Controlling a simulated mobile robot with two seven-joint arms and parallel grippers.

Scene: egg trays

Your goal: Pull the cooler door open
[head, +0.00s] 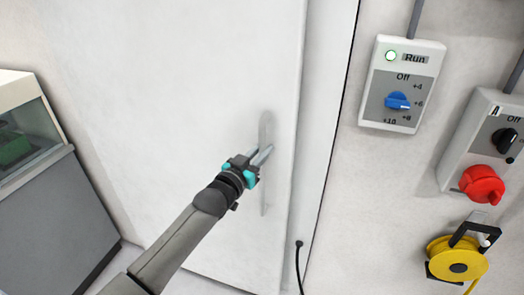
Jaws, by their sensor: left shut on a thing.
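The cooler door (205,85) is a large white panel filling the middle of the head view. Its long upright handle (266,127) is pale grey and sits near the door's right edge. My left gripper (262,157) reaches up from the bottom left and is shut on the handle. The fingers and wrist hide the middle of the handle. The door's right edge lies close along the white frame, and I cannot tell whether there is a gap. My right gripper is not in view.
Right of the door are a control box (402,84) with a blue knob and lit green lamp, and a second box (483,140) with black and red knobs. A yellow reel (457,262) hangs below. A grey glass-topped cabinet (48,215) stands at left.

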